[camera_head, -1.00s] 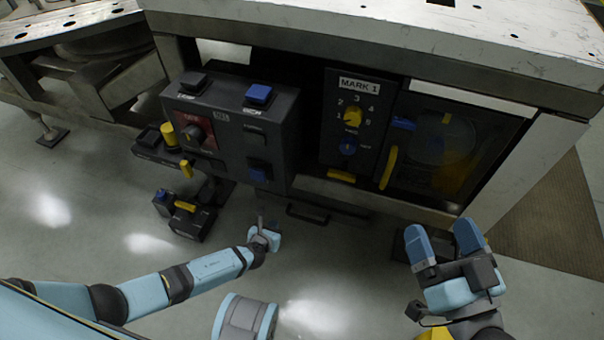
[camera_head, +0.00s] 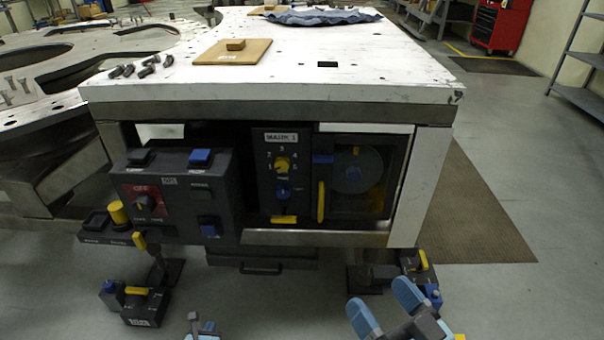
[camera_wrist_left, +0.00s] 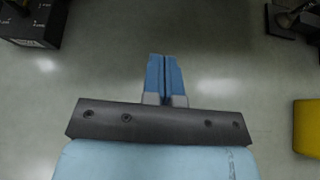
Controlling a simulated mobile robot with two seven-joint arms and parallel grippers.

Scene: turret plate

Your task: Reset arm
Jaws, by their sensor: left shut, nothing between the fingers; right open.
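My left gripper (camera_head: 203,330) shows only in part at the bottom edge of the head view, low in front of the workbench. In the left wrist view its two blue fingers (camera_wrist_left: 165,78) lie together, shut with nothing between them, above the grey floor. My right gripper (camera_head: 385,308) is at the bottom right of the head view. Its blue fingers are spread open and empty, apart from the bench. Most of both arms is out of view.
A white-topped workbench (camera_head: 270,88) carries a dark control box (camera_head: 178,220), a MARK 1 panel (camera_head: 263,190) and a windowed door (camera_head: 352,205). Pedal units stand low at left (camera_head: 135,305) and right (camera_head: 418,270). Grey floor (camera_head: 255,300) lies open between them.

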